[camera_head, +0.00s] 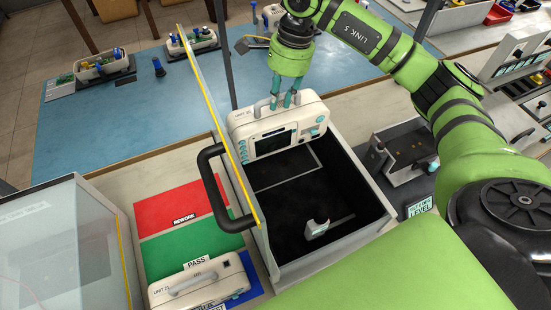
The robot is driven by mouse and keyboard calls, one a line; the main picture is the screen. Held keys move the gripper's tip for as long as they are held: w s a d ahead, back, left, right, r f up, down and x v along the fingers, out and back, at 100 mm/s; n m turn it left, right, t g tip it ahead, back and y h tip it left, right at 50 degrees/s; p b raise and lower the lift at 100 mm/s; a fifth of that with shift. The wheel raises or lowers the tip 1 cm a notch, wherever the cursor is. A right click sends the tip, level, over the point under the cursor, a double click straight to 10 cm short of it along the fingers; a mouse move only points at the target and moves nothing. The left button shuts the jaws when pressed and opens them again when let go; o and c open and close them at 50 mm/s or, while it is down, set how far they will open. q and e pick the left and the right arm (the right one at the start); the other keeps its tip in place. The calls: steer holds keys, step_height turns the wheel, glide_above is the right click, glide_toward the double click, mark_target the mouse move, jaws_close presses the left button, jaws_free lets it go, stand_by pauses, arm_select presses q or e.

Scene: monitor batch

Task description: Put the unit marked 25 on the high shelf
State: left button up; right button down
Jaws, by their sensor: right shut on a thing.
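My right gripper (283,97) comes down from above and is shut on the carry handle of a white monitor unit (305,117). The unit has a dark screen and teal buttons, and it is at the far end of an open, black-lined box (369,170). Whether it touches the box floor cannot be told. Its small label starts with "UNIT", but the number is too small to read surely. A second white unit (232,273) lies at the lower left by a "PASS" label. No high shelf can be made out. My left gripper is not in view.
A raised clear panel with a yellow edge (222,125) and black handle (209,180) borders the box's left side. Red "REWORK" (170,207) and green (165,252) zones lie left. A grey fixture (397,150) stands right. The blue bench (110,130) behind has bare room.

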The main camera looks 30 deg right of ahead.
steer(key=s+a+b, duration=0.1)
steer(key=s+a, duration=0.3)
steer(key=s, duration=0.6)
steer(key=shift+a+b, duration=0.35)
steer(key=shift+w+r, duration=0.15)
